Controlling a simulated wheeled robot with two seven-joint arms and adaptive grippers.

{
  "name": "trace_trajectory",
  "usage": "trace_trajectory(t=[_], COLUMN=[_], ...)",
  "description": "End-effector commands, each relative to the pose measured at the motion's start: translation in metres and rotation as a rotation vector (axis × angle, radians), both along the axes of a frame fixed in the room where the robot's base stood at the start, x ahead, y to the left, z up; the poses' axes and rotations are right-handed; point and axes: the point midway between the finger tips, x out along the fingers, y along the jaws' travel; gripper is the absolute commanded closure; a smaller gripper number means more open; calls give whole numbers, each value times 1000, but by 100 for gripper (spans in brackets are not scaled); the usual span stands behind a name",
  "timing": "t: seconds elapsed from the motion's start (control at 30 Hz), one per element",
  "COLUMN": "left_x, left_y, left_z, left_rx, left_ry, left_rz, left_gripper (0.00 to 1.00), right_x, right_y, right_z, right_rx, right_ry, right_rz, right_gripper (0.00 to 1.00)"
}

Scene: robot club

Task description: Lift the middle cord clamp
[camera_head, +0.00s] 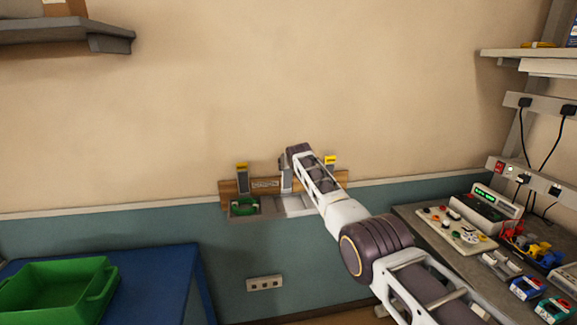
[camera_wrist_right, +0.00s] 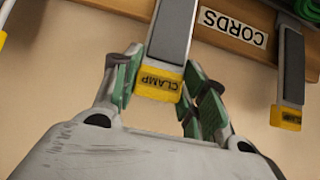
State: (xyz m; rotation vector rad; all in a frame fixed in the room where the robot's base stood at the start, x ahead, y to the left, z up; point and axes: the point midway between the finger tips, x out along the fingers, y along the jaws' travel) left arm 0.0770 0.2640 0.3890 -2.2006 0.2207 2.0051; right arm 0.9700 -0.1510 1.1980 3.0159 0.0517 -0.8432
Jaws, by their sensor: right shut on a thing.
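The middle cord clamp (camera_wrist_right: 158,82), a grey strap-like arm with a yellow end marked CLAMP, stands out from a wooden wall board (camera_head: 228,188). My right gripper (camera_wrist_right: 160,76) has its green-padded fingers on both sides of the yellow end and is shut on it. In the head view my right arm covers the yellow end, and only part of the grey clamp body (camera_head: 286,180) shows. The left-hand clamp (camera_head: 242,174) and right-hand clamp (camera_head: 329,161) stand on either side with yellow ends. My left gripper is not in view.
A CORDS label (camera_wrist_right: 232,27) is on the board between two clamps. A green coiled cord (camera_head: 245,206) lies below the left-hand clamp. A green crate (camera_head: 60,285) is on the blue table at left. A cluttered bench with electronics (camera_head: 487,208) stands at right.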

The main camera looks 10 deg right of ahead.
Motion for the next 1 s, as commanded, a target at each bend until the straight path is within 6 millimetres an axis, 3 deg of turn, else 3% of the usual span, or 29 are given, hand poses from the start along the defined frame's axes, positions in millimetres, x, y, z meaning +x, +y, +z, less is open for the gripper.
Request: trace_trajectory(t=[0.03, 1.0], left_x=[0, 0], left_y=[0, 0], left_z=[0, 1], left_rx=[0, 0], left_ry=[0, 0], left_rz=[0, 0], left_gripper=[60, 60], right_x=[2, 4], right_y=[0, -1], right_z=[7, 15], right_rx=[0, 0], right_ry=[-12, -23], right_rz=[0, -1], right_gripper=[100, 100])
